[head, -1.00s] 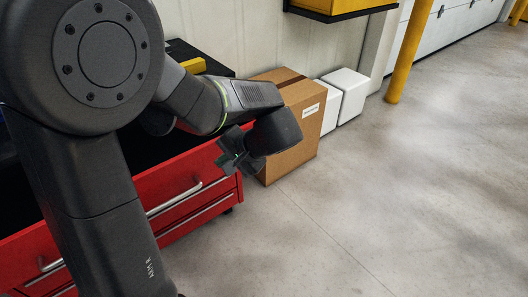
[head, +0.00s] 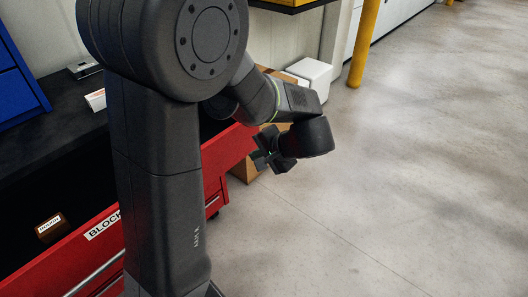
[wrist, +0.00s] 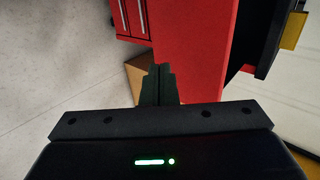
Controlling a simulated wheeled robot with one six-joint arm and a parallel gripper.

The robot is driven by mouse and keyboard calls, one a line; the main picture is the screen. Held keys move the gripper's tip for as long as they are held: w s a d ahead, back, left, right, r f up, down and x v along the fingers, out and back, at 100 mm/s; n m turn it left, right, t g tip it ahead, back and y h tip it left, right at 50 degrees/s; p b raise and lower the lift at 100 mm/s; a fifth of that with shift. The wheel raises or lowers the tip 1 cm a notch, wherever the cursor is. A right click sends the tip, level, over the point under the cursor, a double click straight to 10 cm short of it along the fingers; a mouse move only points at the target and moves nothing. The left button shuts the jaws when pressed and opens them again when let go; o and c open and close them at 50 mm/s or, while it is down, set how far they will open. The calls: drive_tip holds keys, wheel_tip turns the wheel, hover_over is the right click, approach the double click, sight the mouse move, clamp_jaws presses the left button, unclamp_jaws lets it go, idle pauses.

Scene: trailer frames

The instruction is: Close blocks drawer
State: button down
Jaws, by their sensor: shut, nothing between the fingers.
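The red blocks drawer (head: 55,262) stands open. A white label (head: 103,225), reading "BLOCK" before my arm cuts it off, is on its front. My own arm hides the middle of the drawer front. A brown block (head: 52,228) with a white label lies inside the dark drawer. My gripper (head: 262,160) is beside the right end of the red front in the head view. In the wrist view my gripper (wrist: 158,72) has its fingers together and empty, in front of a large red panel (wrist: 193,45). I cannot tell whether they touch it.
A black worktop (head: 50,125) lies above the drawer, with a blue cabinet (head: 18,75) at its left. A cardboard box (head: 245,170) and white boxes (head: 312,74) stand beyond my gripper. A yellow post (head: 364,45) stands farther back. The concrete floor at right (head: 430,160) is clear.

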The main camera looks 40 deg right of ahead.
sight(231, 153)
drive_tip(key=w+f, duration=0.1)
drive_tip(key=w, duration=0.1)
drive_tip(key=w+f, duration=0.1)
drive_tip(key=w, duration=0.1)
drive_tip(key=w+f, duration=0.1)
drive_tip(key=w, duration=0.1)
drive_tip(key=shift+w+a+f, duration=0.1)
drive_tip(key=shift+w+a, duration=0.1)
drive_tip(key=shift+a, duration=0.1)
drive_tip(key=shift+w, duration=0.55)
drive_tip(key=w, duration=0.8)
drive_tip(key=w+a, duration=0.1)
drive_tip(key=w, duration=0.8)
drive_tip(key=w+a, duration=0.1)
drive_tip(key=w, duration=0.8)
drive_tip(key=shift+w, duration=0.2)
drive_tip(key=shift+s, duration=0.1)
